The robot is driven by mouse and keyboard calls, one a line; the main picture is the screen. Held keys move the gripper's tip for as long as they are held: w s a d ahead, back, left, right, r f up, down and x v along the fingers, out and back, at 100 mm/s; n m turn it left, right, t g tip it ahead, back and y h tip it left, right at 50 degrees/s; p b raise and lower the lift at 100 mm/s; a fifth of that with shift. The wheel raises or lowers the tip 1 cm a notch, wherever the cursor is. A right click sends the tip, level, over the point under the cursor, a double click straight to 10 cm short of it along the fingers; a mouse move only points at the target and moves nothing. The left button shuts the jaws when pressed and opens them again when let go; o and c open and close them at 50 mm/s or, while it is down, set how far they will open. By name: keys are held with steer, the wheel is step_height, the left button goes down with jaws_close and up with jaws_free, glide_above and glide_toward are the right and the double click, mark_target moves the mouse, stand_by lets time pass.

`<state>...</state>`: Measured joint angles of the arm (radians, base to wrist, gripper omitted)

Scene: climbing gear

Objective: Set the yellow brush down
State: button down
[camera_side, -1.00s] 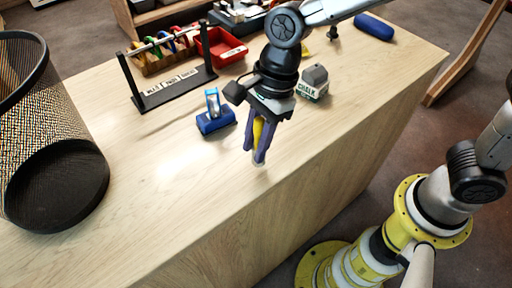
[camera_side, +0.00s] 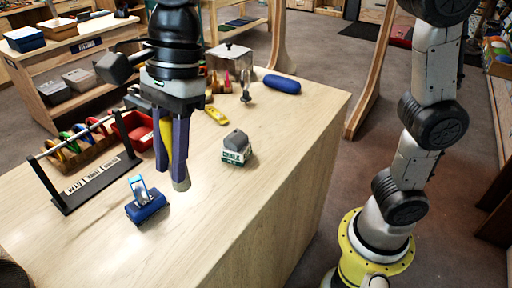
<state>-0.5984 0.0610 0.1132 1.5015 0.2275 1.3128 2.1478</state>
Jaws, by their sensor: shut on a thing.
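My gripper (camera_side: 173,168) points down over the wooden table (camera_side: 225,210), between the blue stand with a light-blue loop (camera_side: 146,202) and the chalk box. It is shut on the yellow brush (camera_side: 166,130). The fingers hide much of the brush. I cannot tell whether the tip touches the tabletop.
The chalk box (camera_side: 236,148) stands right of the gripper. Behind are a yellow item (camera_side: 216,116), a blue roll (camera_side: 282,83) and a metal box (camera_side: 230,62). A labelled rack (camera_side: 95,177) and a red bin (camera_side: 134,131) are left. The front tabletop is clear.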

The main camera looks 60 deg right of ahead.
steer(key=shift+s+d+f, duration=0.15)
steer(key=shift+f, duration=0.3)
steer(key=s+d+f+m+t, duration=0.2)
steer(key=d+m, duration=0.6)
steer(key=d, duration=1.2)
steer(key=s+d+f+m+t+h, duration=0.1)
steer(key=s+d+m, duration=0.3)
steer(key=d, duration=0.3)
steer(key=s+d+f+m+h, duration=0.15)
steer(key=s+d+m, duration=0.25)
steer(key=d, duration=0.4)
steer(key=shift+w+d+f, duration=0.9)
steer(key=shift+w+f, duration=1.15)
steer(key=shift+w, duration=0.1)
steer(key=shift+w+d+f, duration=0.95)
steer(key=shift+w+f, duration=1.15)
steer(key=shift+w, duration=0.1)
steer(key=shift+w+d+f, duration=0.9)
steer(key=shift+w+f, duration=1.15)
steer(key=shift+w, duration=0.1)
steer(key=shift+f, duration=0.1)
